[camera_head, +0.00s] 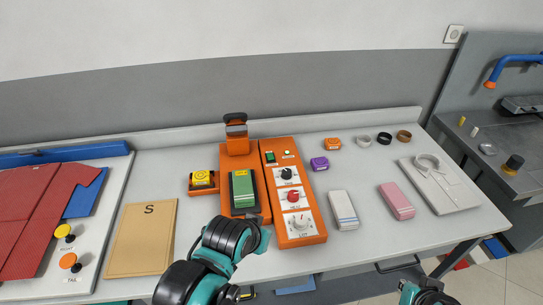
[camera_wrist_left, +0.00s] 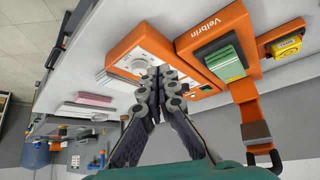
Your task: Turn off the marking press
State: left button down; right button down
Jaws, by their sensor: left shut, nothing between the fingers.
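The marking press (camera_head: 238,160) is an orange machine with a green pad (camera_head: 243,188). Its orange control box (camera_head: 314,229) stands beside it, with a green switch (camera_head: 270,157), a black knob (camera_head: 286,174), a red knob (camera_head: 293,196) and a large white dial (camera_head: 301,221). My left arm reaches the front left edge of the box; its fingers are hidden in the head view. In the left wrist view my left gripper (camera_wrist_left: 158,75) is shut and empty, in front of the box by the white dial (camera_wrist_left: 128,63). I cannot tell whether it touches.
A yellow-topped box (camera_head: 203,180) sits left of the press. A tan board marked S (camera_head: 143,235) and a red garment (camera_head: 38,215) lie further left. A white block (camera_head: 343,210), pink block (camera_head: 396,201) and grey tray (camera_head: 455,203) stand right, with clear table between.

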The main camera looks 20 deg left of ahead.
pick_arm(q)
jog(key=w+a+r+n+g+p, duration=0.1)
jog(key=w+a+r, duration=0.1)
jog(key=w+r, duration=0.35)
jog(key=w+a+r+n+p, duration=0.1)
jog(key=w+r, duration=0.1)
jog(key=w, duration=0.6)
jog(key=w+a+r+n+g+p, duration=0.1)
jog(key=w+a+r, duration=0.1)
jog(key=w+r, duration=0.3)
jog(key=n+g+y+p, duration=0.1)
jog(key=n+g+p, duration=0.2)
jog(key=p, duration=0.1)
send_over(273, 158)
jog(key=s+d, duration=0.1)
jog(key=s, duration=0.1)
notch_tip(273, 158, down, 8)
jog(key=shift+f, duration=0.15)
jog(key=f+b, duration=0.1)
jog(key=f, duration=0.3)
jog(key=w+f+b, duration=0.1)
jog(key=f, duration=0.3)
jog(key=f+b, duration=0.1)
jog(key=f, duration=0.4)
jog(key=shift+w+a+b, duration=0.2)
jog(key=shift+a+b, duration=0.1)
jog(key=shift+s+f, duration=0.1)
jog(key=shift+f, duration=0.25)
